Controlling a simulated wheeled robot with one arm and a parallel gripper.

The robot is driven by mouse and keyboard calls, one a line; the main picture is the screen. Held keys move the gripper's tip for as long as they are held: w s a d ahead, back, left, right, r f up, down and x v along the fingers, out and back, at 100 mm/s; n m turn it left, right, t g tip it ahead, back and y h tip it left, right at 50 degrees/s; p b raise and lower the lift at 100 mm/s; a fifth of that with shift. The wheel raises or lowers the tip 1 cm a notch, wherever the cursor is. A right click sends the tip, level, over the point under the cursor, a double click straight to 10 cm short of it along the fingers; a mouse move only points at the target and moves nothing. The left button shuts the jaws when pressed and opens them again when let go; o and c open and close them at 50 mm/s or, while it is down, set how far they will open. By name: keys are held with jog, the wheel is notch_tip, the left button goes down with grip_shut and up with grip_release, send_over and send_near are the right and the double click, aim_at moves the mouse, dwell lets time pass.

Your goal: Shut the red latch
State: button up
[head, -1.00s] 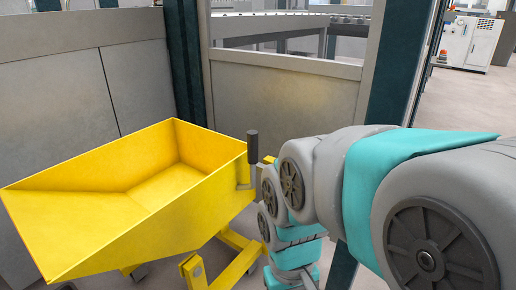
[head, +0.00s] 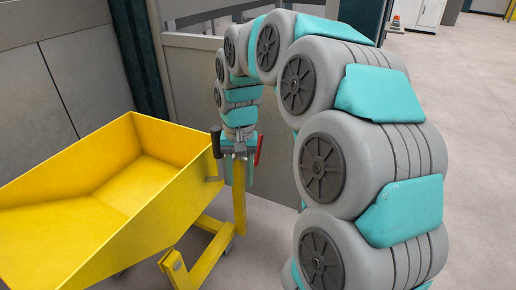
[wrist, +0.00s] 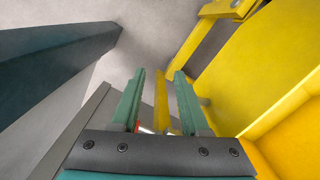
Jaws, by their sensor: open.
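The red latch (head: 259,150) shows in the head view as a thin, tilted red bar just right of my gripper (head: 239,180). In the wrist view only a small red piece (wrist: 137,126) shows by the base of the left finger, and the rest is hidden. My gripper points down beside the yellow cart's near right end, with its two teal fingers apart. In the wrist view a yellow bar (wrist: 161,100) shows between the fingers (wrist: 159,85). I cannot tell whether the fingers touch the latch.
The yellow tipping cart (head: 120,190) stands to the left, with a black upright handle (head: 216,142) close to my gripper. Grey panels (head: 200,80) and a dark green post (head: 140,60) stand behind. Open floor (head: 460,120) lies to the right.

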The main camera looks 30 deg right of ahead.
jog(key=w+d+r+m+p, duration=0.1)
jog(key=w+d+m+p, duration=0.1)
jog(key=w+d, duration=0.4)
jog(key=m+p, duration=0.3)
send_over(258, 156)
jog(key=shift+w+f, duration=0.1)
jog(key=shift+w, duration=0.35)
jog(key=shift+w+d+f, duration=0.1)
jog(key=shift+w+d, duration=0.1)
jog(key=shift+d, duration=0.1)
jog(key=shift+d+f, duration=0.1)
notch_tip(258, 156, down, 8)
jog(key=shift+w+r, duration=0.1)
jog(key=shift+r, duration=0.1)
grip_shut()
